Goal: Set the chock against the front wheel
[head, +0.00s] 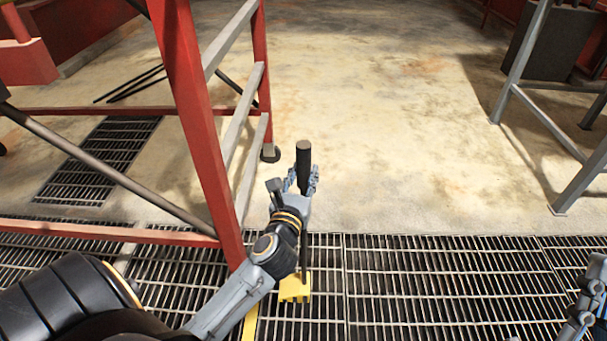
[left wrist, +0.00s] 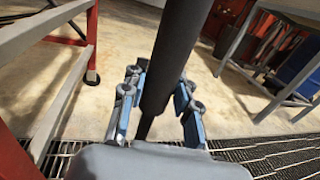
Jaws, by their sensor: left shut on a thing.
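The yellow chock (head: 294,287) is at the lower end of a thin dark rod with a thick black grip (head: 303,155). It is over the floor grating, and I cannot tell if it touches it. My left gripper (head: 303,180) is shut around the rod's grip, which also shows tilted between the fingers in the left wrist view (left wrist: 168,70). A small dark wheel (head: 270,153) is at the foot of a red and grey frame, beyond and left of the gripper, apart from the chock. I cannot tell if it is the front wheel. My right gripper (head: 585,312) is partly in view at the right edge.
The red and grey frame (head: 200,130) stands close on the left, beside my left arm. A grey-legged table (head: 545,115) is at the right. Metal grating (head: 430,285) covers the near floor. The concrete floor (head: 400,110) ahead is mostly clear.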

